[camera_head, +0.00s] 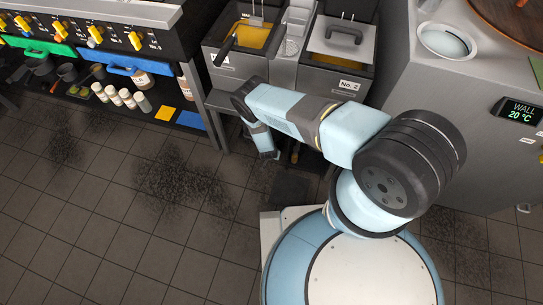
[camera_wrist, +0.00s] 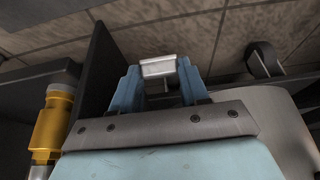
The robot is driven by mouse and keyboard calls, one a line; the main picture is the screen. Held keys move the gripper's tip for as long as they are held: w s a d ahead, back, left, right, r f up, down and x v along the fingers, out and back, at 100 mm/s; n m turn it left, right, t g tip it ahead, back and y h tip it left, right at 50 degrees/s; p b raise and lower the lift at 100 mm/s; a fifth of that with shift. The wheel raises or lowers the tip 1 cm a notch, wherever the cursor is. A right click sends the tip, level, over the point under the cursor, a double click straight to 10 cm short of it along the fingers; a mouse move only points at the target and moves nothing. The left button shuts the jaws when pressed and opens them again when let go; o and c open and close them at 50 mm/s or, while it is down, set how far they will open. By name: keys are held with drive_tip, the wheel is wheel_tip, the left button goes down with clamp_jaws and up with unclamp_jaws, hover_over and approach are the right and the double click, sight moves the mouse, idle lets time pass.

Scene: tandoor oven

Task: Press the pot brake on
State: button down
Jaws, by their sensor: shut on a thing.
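In the wrist view my gripper (camera_wrist: 158,84) has its two blue fingers on either side of a small pale metal block (camera_wrist: 158,66). The jaws are shut on this block, and a thin stem shows just below it. I cannot tell for sure whether the block is the pot brake. A black, rounded, wheel-like part (camera_wrist: 264,57) stands to the right of the fingers, apart from them. In the head view my arm bends down at the front of the fryer, and the jaws cannot be made out there.
A dark upright panel (camera_wrist: 98,70) and a yellow fitting (camera_wrist: 54,120) stand close left of my gripper. The fryer lid (camera_head: 343,40) and a steel counter with a bowl (camera_head: 447,41) are at the back. The tiled floor (camera_head: 130,210) at left is clear, with dark smudges.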

drive_tip(key=shift+s+a+f, duration=0.2)
drive_tip(key=shift+s+f, duration=0.25)
drive_tip(key=shift+f, duration=0.25)
drive_tip(key=shift+s+a+f, duration=0.2)
drive_tip(key=shift+s+f, duration=0.25)
drive_tip(key=shift+f, duration=0.25)
drive_tip(key=c, duration=0.6)
unclamp_jaws()
drive_tip(key=shift+o, duration=0.2)
drive_tip(key=shift+r, duration=0.15)
